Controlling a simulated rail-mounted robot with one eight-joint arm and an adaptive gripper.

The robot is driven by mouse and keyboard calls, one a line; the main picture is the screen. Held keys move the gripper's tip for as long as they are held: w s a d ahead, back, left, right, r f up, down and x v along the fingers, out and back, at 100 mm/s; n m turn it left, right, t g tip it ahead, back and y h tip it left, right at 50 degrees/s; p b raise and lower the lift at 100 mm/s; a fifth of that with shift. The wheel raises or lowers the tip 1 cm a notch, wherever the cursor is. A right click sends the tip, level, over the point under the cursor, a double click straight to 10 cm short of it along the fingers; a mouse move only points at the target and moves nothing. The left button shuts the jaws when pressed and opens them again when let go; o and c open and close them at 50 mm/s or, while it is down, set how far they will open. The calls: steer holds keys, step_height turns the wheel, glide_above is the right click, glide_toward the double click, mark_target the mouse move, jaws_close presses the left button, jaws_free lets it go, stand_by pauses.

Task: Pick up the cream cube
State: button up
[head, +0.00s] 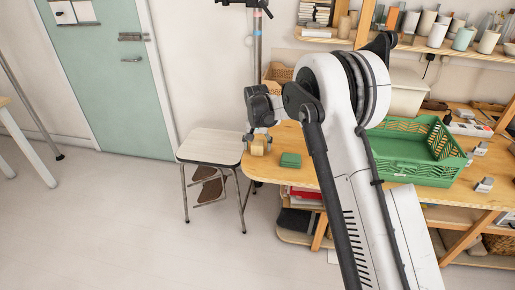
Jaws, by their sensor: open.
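A small cream cube (258,149) sits near the left end of the wooden table (271,171). My gripper (261,137) is directly above it in the picture, pointing down, with its tips close to or around the top of the cube. The fingers are small and partly blend with the cube, so I cannot tell whether they touch it. The gripper is open.
A green block (290,160) lies just right of the cube. A green crate (408,171) stands further right, partly behind my arm. A stool (212,147) stands left of the table, and a wooden basket (279,73) is behind.

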mark_target(258, 141)
steer(key=shift+c, duration=0.4)
steer(key=shift+r, duration=0.1)
steer(key=c, duration=1.2)
steer(key=shift+r, duration=0.1)
step_height(258, 141, up, 4)
steer(key=shift+r, duration=0.1)
steer(key=s+a+r, duration=0.4)
steer(key=s+a, duration=0.1)
steer(key=s+a+r, duration=0.2)
steer(key=s+a, duration=0.1)
steer(key=shift+s+a+r, duration=0.1)
steer(key=shift+a+r, duration=0.05)
steer(key=shift+r, duration=0.15)
